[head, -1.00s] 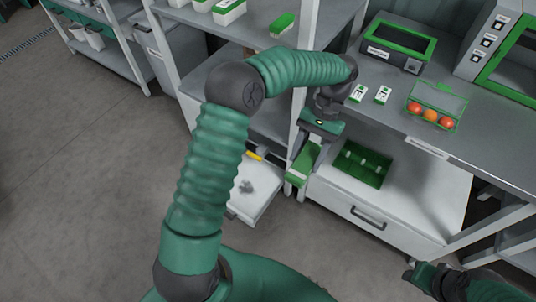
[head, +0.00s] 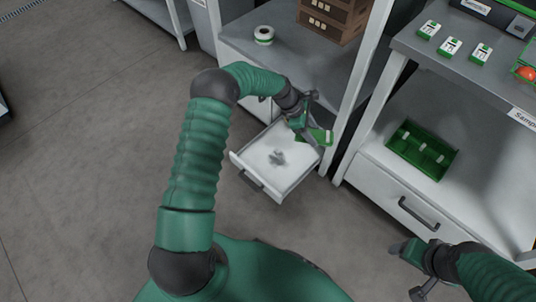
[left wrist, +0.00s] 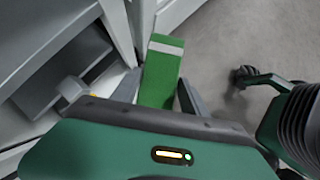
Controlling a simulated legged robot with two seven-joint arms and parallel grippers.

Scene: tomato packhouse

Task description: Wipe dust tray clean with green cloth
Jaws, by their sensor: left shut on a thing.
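The dust tray (head: 247,156) is a pulled-out, drawer-like white tray with a dark handle on its front, low under a grey shelf. A small heap of grey dust (head: 278,158) lies near its middle. My left gripper (head: 303,124) is over the tray's back right part, shut on the green cloth (head: 321,137). The cloth also shows in the left wrist view (left wrist: 161,70), with a pale stripe, between the two fingers. I cannot tell whether it touches the tray. My right gripper (head: 412,268) is at the lower right, away from the tray; its jaws are unclear.
A white shelf post (head: 357,85) stands close to the right of my left gripper. A green divided tray (head: 423,150) sits on the lower shelf at right. A tape roll (head: 264,35) and brown crates (head: 333,18) stand on the shelf above. Floor in front is clear.

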